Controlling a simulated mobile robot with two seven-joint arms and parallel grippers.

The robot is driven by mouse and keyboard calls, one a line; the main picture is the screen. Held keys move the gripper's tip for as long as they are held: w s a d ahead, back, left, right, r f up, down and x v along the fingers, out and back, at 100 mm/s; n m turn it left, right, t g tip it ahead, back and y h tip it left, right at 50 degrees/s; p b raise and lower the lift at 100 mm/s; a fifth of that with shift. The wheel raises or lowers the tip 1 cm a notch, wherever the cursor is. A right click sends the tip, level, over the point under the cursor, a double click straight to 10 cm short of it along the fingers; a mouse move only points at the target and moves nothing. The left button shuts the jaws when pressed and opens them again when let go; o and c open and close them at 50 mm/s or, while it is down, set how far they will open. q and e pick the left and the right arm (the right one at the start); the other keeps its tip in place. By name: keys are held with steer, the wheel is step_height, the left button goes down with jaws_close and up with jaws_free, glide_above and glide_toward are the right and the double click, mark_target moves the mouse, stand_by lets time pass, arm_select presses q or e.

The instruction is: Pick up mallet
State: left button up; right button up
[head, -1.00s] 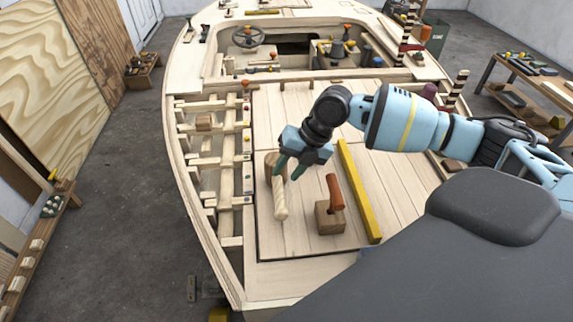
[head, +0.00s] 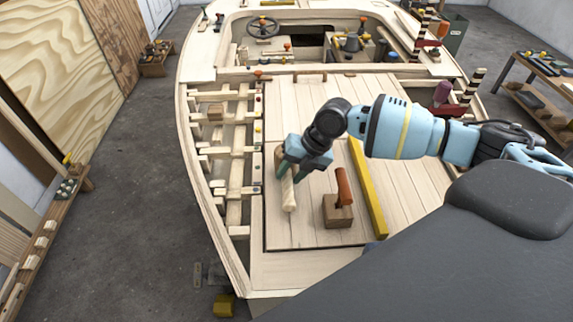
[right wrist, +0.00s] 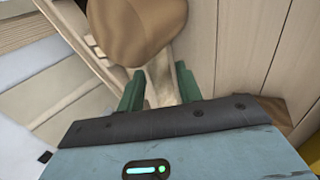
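The mallet (head: 288,195) lies on the plank deck, with a pale handle toward me and a brown head at the far end. In the head view my right gripper (head: 291,174) partly covers it. In the right wrist view the mallet's rounded brown head (right wrist: 140,28) is at the top, and its pale handle runs down between the green fingers of my right gripper (right wrist: 160,88). The fingers stand apart on either side of the handle and look open. Contact with the handle cannot be made out. My left gripper is not in view.
A wooden block with an orange handle (head: 338,212) stands right of the mallet. A long yellow bar (head: 368,190) lies beyond it. Open hull framing (head: 240,150) borders the deck on the left. The near deck strip (head: 290,270) is bare.

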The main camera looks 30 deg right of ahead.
steer(key=shift+x, duration=1.35)
steer(key=shift+c, duration=0.3)
jaws_close()
steer(key=shift+r, duration=0.1)
